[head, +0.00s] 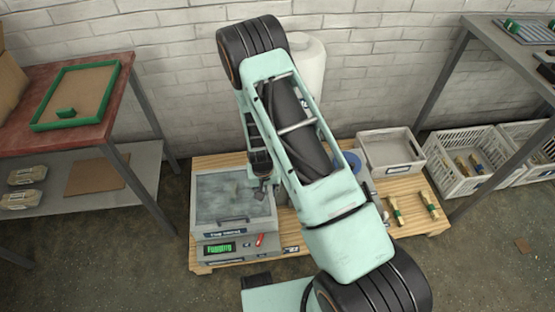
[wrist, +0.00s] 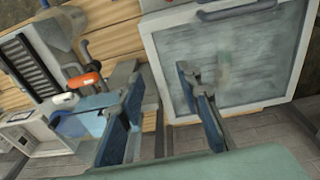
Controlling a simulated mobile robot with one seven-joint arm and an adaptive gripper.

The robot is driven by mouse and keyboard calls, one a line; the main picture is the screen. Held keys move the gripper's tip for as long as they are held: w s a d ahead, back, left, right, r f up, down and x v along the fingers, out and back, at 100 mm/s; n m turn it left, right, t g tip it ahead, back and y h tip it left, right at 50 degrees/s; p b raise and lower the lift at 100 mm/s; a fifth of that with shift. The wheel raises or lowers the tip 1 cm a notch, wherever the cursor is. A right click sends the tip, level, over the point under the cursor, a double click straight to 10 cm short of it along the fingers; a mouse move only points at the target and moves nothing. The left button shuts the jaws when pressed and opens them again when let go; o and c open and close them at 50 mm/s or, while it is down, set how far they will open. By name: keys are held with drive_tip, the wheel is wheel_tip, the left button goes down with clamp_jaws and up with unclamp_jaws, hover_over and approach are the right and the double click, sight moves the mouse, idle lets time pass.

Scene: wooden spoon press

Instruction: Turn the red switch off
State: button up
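The red switch (head: 260,240) is a small red lever on the front panel of a grey machine (head: 205,232) on the wooden pallet. Beside it a green display (head: 220,247) seems to read "Running". The machine's clear-topped lid (head: 230,198) is down; it also shows in the wrist view (wrist: 225,60). My gripper (head: 263,188) is above the lid's right edge, behind and apart from the switch. In the wrist view my gripper (wrist: 158,92) has its blue-padded fingers spread with nothing between them. I cannot make out the red switch in that view.
An orange-red handle (wrist: 84,80) is on equipment left of the fingers. My arm hides the pallet's middle. A grey bin (head: 390,152) and wooden pieces with green bands (head: 396,210) lie right. A red-topped table (head: 90,140) stands left, a metal table (head: 500,45) right.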

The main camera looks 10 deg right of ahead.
drive_tip(key=w+d+r+p, duration=0.1)
drive_tip(key=w+d+r, duration=0.1)
drive_tip(key=r, duration=0.2)
drive_tip(key=w+d+r+t+p, duration=0.1)
drive_tip(key=w+d+r, duration=0.1)
drive_tip(key=r, duration=0.3)
drive_tip(key=shift+w+d, duration=0.4)
drive_tip(key=shift+w, duration=0.4)
drive_tip(key=shift+f, duration=0.15)
